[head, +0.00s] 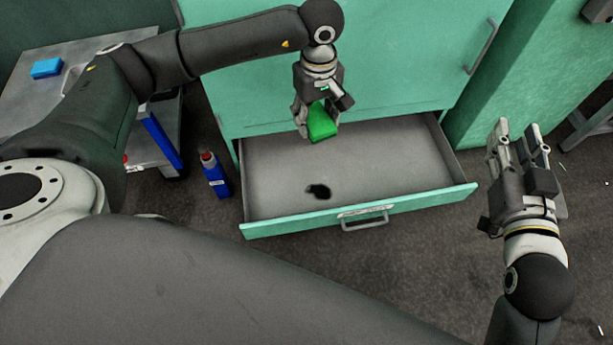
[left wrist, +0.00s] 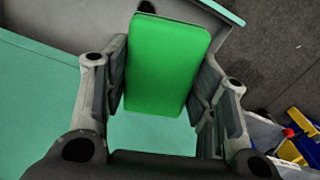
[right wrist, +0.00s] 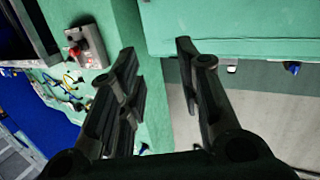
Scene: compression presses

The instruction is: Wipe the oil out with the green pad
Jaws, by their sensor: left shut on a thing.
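The green pad (head: 322,122) is held between the fingers of my left gripper (head: 317,118), above the back part of the open drawer (head: 390,150). In the left wrist view the pad (left wrist: 165,65) sits between both fingers. A dark oil patch (head: 318,191) lies on the drawer floor, nearer the front and below the pad. A small dark part of it shows in the left wrist view (left wrist: 147,6). My right gripper (head: 518,142) is open and empty, to the right of the drawer.
The drawer front with its handle (head: 365,218) stands out from the green cabinet (head: 390,60). A blue bottle with a red cap (head: 215,176) stands on the floor left of the drawer. A blue block (head: 47,68) lies on the grey table (head: 25,100).

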